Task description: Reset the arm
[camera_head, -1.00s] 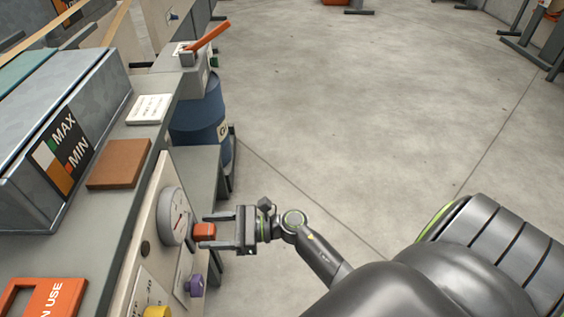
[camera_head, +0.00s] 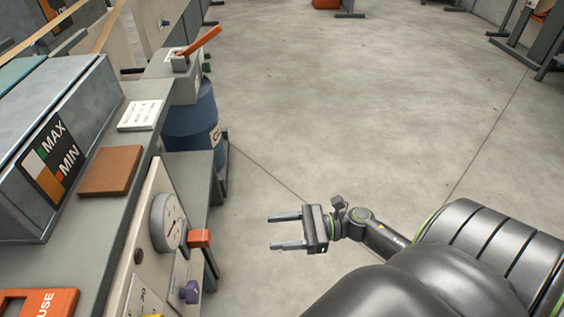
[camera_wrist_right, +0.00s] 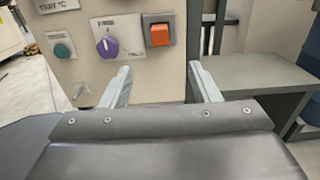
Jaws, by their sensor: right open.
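My right gripper (camera_head: 286,231) is open and empty in the head view, over bare floor to the right of the machine's control panel. Its two fingers point left toward the panel and touch nothing. In the right wrist view its fingertips (camera_wrist_right: 160,70) stand apart in front of the panel. An orange square switch (camera_wrist_right: 160,35) shows there between and beyond them; in the head view this switch (camera_head: 199,238) sits left of the gripper. My left gripper is not in view.
A purple knob (camera_head: 190,291) and a round dial (camera_head: 168,222) are on the panel. A blue drum (camera_head: 192,120) and an orange lever (camera_head: 203,42) stand farther back. A grey shelf (camera_wrist_right: 248,92) juts out beside the panel.

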